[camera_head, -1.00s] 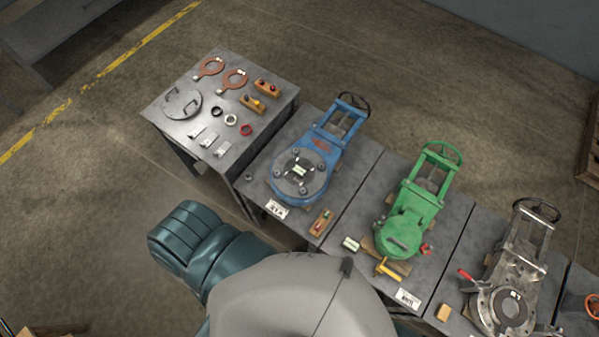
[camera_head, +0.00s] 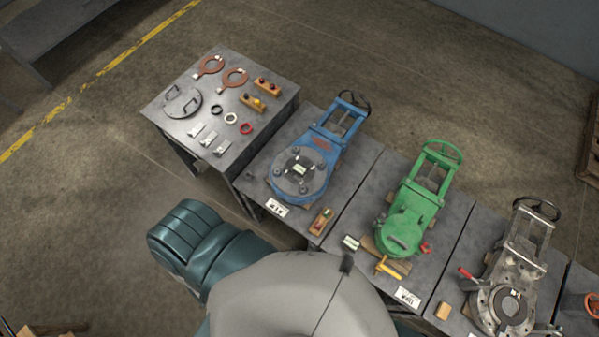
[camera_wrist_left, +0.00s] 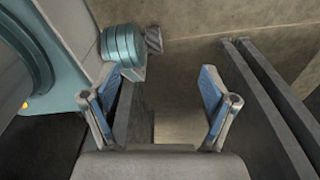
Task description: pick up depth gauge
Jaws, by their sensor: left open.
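I cannot tell for sure which item is the depth gauge. A small yellow T-shaped tool (camera_head: 388,266) lies at the front of the green valve (camera_head: 405,228). Several small silvery pieces (camera_head: 209,138) lie on the left table (camera_head: 180,143). My left gripper (camera_wrist_left: 160,92) is open in the left wrist view, with blue-padded fingers apart and nothing between them. It does not show in the head view, so its place relative to these items is unclear. My right gripper is not in view.
The floor left of the tables is clear.

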